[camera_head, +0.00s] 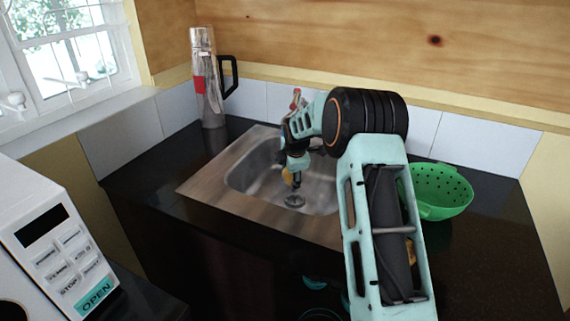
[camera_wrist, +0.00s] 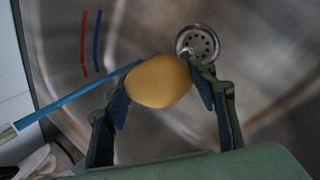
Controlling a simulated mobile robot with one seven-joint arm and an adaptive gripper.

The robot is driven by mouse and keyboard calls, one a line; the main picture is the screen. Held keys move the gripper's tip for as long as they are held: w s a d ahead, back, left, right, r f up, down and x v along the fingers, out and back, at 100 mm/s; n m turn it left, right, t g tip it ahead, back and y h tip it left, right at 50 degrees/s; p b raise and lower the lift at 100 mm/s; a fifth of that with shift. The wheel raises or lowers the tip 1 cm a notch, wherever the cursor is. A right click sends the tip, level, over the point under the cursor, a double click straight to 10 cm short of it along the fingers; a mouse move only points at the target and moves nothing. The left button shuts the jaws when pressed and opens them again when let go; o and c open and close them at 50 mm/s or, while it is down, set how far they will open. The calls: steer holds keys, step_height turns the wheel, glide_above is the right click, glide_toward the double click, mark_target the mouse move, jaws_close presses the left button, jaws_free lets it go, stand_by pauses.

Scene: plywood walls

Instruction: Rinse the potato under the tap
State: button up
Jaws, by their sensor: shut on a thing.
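The yellow-brown potato (camera_wrist: 158,82) is held between the two fingers of my gripper (camera_wrist: 163,85) in the wrist view. In the head view the potato (camera_head: 287,177) shows partly below my gripper (camera_head: 292,165), over the sink basin (camera_head: 252,180). In the wrist view a straight blue streak (camera_wrist: 85,95), which looks like a water stream, runs from the left side to the potato's upper left edge. The tap is mostly hidden behind my arm in the head view; a small reddish part (camera_head: 296,97) shows above the gripper.
The drain (camera_wrist: 197,45) lies beyond the potato in the wrist view. A green colander (camera_head: 440,191) stands right of the sink, partly behind my arm. A white microwave (camera_head: 50,245) is at the left front.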

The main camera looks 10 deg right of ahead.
steer(key=s+r, duration=0.4)
steer(key=shift+s+p, duration=0.35)
steer(key=shift+p, duration=0.1)
steer(key=shift+a, duration=0.1)
